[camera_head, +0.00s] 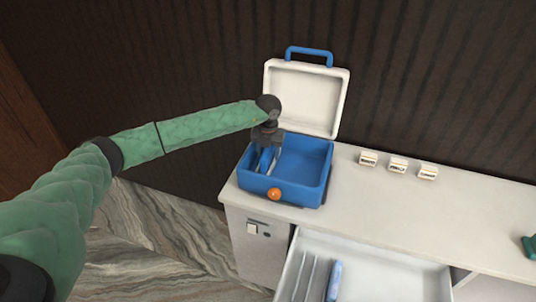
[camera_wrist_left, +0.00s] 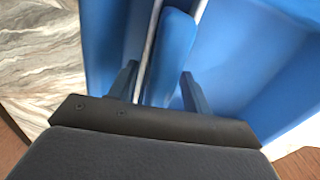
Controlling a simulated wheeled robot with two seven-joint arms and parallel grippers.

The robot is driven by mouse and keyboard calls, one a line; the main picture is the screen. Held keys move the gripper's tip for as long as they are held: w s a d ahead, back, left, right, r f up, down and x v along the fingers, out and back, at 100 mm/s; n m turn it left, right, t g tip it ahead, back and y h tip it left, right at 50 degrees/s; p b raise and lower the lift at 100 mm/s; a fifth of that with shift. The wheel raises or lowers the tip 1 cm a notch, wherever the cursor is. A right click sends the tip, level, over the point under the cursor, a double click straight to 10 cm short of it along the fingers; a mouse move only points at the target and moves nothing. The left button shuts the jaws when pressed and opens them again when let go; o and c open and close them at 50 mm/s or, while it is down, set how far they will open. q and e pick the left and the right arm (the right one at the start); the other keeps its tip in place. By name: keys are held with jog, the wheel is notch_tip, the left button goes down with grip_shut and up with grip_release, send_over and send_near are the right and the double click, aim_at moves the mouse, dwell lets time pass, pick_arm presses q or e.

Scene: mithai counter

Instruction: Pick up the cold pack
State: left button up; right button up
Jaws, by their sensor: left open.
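A blue cold pack (camera_wrist_left: 175,45) stands on edge inside the blue cool box (camera_head: 312,190), beside a thin pale divider (camera_wrist_left: 151,45). My left gripper (camera_wrist_left: 160,85) is open, reaching down into the left part of the box. In the left wrist view its two fingers sit on either side of the pack and divider, with gaps showing on both sides. In the head view the left gripper (camera_head: 266,145) partly covers that compartment, so the pack there is hard to separate from the fingers. My right gripper is not in view.
The box's white lid (camera_head: 308,97) stands open at the back. Several small cream blocks (camera_head: 398,165) lie on the white counter (camera_head: 400,205). An open drawer (camera_head: 385,272) below holds dividers and another blue piece (camera_head: 334,280). An orange knob (camera_head: 274,194) is on the box front.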

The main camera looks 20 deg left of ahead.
pick_arm(q)
jog(key=shift+f, duration=0.3)
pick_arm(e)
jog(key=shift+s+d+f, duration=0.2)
pick_arm(q)
grip_shut()
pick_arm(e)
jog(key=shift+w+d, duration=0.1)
